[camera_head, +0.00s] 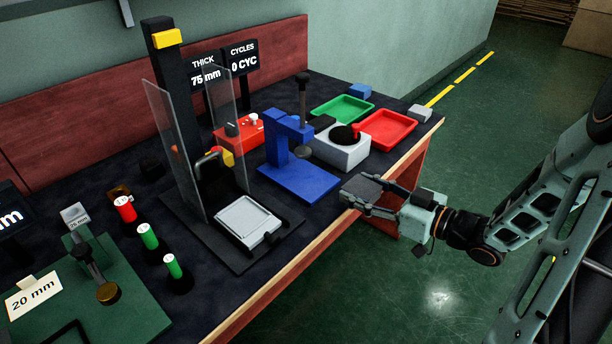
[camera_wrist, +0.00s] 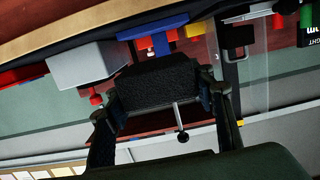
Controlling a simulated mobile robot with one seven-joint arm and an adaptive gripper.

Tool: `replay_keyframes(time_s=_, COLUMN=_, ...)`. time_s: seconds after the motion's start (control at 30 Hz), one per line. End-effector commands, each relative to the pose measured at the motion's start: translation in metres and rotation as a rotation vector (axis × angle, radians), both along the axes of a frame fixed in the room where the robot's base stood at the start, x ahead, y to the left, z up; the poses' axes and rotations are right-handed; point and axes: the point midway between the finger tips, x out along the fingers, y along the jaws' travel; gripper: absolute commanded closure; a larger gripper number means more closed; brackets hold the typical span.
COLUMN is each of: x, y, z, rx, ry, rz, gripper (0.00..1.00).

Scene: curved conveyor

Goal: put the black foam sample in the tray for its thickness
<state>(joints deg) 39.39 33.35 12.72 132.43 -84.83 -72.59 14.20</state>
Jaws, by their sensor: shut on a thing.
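The black foam sample (camera_wrist: 158,87) is a dark, rough-faced block between the fingers in the wrist view. In the head view the sample (camera_head: 362,187) shows at the end of my gripper (camera_head: 376,196). My gripper is shut on it and holds it past the table's front edge, right of the blue stand. A green tray (camera_head: 343,109) and a red tray (camera_head: 388,130) lie at the back right of the table, both empty. The thickness display (camera_head: 205,75) reads 75 mm. A card (camera_head: 33,297) at the left reads 20 mm.
Several coloured cylinders (camera_head: 148,236) stand further left. The floor at the right (camera_head: 500,110) is clear.

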Motion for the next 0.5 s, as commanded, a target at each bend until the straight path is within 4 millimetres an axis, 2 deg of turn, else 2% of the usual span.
replay_keyframes(time_s=0.03, x=0.007, y=0.012, z=-0.001, rx=0.001, ry=-0.002, rz=0.007, gripper=0.62)
replay_keyframes(time_s=0.3, x=0.051, y=0.069, z=-0.003, rx=0.000, ry=-0.003, rz=0.006, gripper=0.62)
replay_keyframes(time_s=0.5, x=0.076, y=0.100, z=-0.002, rx=0.001, ry=-0.001, rz=0.005, gripper=0.62)
